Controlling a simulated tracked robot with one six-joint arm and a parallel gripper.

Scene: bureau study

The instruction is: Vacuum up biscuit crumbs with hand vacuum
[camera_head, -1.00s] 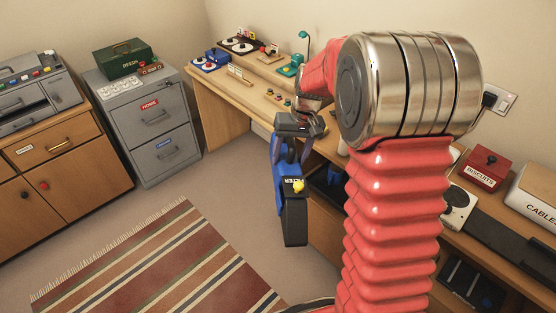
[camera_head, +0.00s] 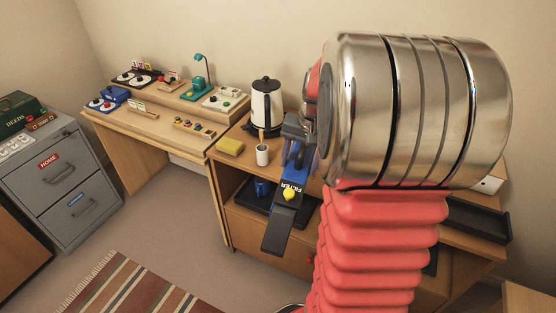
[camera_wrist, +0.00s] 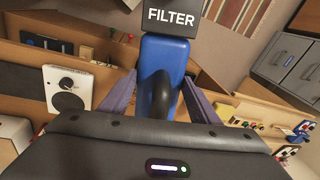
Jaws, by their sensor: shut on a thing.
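My gripper (camera_head: 297,134) is shut on the hand vacuum (camera_head: 279,228), which is blue and black with a FILTER label and a yellow button. In the head view the vacuum hangs tilted, its black end low, in front of the open shelf of the wooden cabinet. In the wrist view the two fingers (camera_wrist: 158,98) flank the vacuum's dark handle, with its blue body (camera_wrist: 178,60) beyond. I cannot make out any biscuit crumbs in either view.
A white cup (camera_head: 262,155), a yellow sponge-like block (camera_head: 230,146) and a black-and-white kettle (camera_head: 266,103) stand on the cabinet top close to the vacuum. A black tray (camera_head: 478,217) lies at the right. My arm hides much of the right side.

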